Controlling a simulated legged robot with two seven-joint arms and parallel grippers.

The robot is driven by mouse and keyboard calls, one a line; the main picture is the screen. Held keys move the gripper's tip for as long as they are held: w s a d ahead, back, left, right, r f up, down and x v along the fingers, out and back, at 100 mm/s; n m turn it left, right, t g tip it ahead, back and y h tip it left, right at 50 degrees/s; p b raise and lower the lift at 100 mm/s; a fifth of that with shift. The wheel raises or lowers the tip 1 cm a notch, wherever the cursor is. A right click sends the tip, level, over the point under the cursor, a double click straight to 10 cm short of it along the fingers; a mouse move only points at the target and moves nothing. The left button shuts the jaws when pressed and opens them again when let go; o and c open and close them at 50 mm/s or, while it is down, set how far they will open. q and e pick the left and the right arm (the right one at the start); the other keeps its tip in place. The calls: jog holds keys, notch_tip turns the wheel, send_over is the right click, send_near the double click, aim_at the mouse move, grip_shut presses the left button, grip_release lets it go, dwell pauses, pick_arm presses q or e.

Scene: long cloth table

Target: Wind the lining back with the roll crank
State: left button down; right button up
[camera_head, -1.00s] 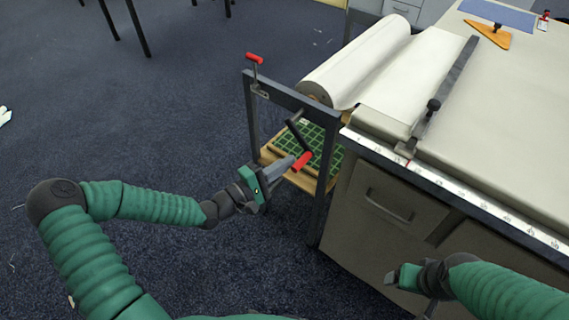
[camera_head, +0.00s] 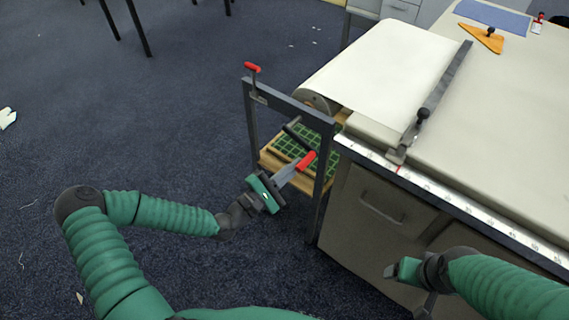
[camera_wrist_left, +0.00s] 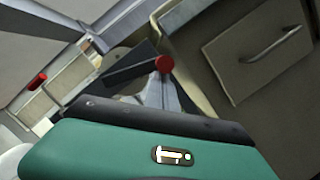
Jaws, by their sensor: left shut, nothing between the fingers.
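The white lining (camera_head: 385,65) runs from the roll at the table's end up onto the table, its surface smooth and flat. The roll's grey end (camera_head: 318,103) shows behind a dark metal frame. The roll crank has a dark arm (camera_head: 298,136) and a red grip (camera_head: 306,161), angled down to the right. My left gripper (camera_head: 295,168) is shut and empty, its tips at the red grip; whether they touch is unclear. In the left wrist view the red grip (camera_wrist_left: 164,63) shows just beyond the fingers. My right gripper (camera_head: 392,270) is partly seen at lower right, its jaws unclear.
A second red-handled lever (camera_head: 252,68) tops the frame. A shelf with a green grid mat (camera_head: 290,148) sits below the roll. A dark bar (camera_head: 435,100) crosses the table beside the lining.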

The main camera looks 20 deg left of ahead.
pick_arm(q)
jog(key=shift+s+d+r+n+t+p, duration=0.1)
jog(key=shift+d+r+n+t+p, duration=0.1)
jog(key=shift+r+n, duration=0.3)
jog(key=shift+s+d+r+n+t+p, duration=0.1)
jog(key=shift+r+n+p, duration=0.15)
jog(key=shift+n, duration=0.45)
